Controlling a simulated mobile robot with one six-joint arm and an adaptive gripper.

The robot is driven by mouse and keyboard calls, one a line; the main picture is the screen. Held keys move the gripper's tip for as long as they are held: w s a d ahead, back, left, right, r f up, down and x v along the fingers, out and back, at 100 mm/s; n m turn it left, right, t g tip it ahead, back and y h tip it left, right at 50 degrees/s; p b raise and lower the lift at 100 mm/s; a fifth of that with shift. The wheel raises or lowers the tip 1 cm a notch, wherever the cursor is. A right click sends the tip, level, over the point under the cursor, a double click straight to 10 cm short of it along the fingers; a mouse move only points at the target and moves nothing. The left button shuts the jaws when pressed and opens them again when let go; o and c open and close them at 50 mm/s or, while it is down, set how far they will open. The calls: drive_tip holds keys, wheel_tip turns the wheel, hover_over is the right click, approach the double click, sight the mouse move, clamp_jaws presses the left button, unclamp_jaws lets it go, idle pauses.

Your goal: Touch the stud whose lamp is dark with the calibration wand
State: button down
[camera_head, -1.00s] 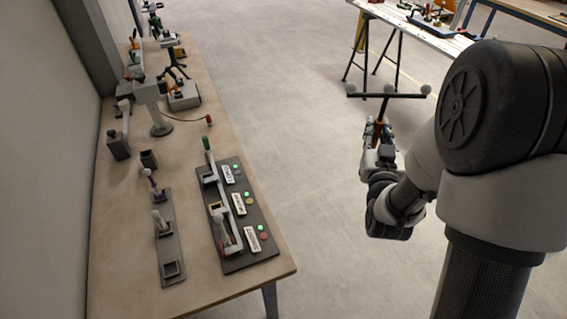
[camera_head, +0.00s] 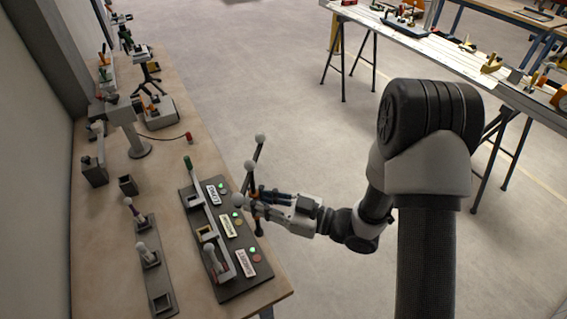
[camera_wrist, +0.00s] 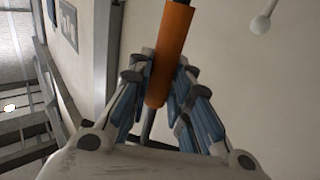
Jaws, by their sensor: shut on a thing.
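The calibration wand is a dark crossbar (camera_head: 256,152) with pale balls on an orange handle (camera_wrist: 172,50). My gripper (camera_head: 262,194) is shut on that handle, at the right edge of the dark panel (camera_head: 208,265). The wand's dark lower end hangs below my fingers near the panel; I cannot tell whether it touches. The panel has three labelled rows. A green-lit lamp shows at the far row (camera_head: 222,186), the middle row (camera_head: 238,216) and the near row (camera_head: 252,250). No dark lamp is clear to me.
Another lever strip (camera_head: 161,287), a grey stand (camera_head: 137,148) and devices fill the wooden table's left and back. Open floor lies right of the table.

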drive_tip(key=s+a+f+n+g+b, duration=0.1)
drive_tip(key=s+f+g+b, duration=0.1)
drive_tip(key=f+b, duration=0.3)
drive_tip(key=shift+s+f+n+g+y, duration=0.35)
drive_tip(key=shift+s+f, duration=0.35)
drive_tip(key=shift+f, duration=0.35)
drive_tip(key=shift+r, duration=0.1)
idle(1.1)
drive_tip(key=shift+r+p, duration=2.4)
drive_tip(key=shift+r, duration=0.55)
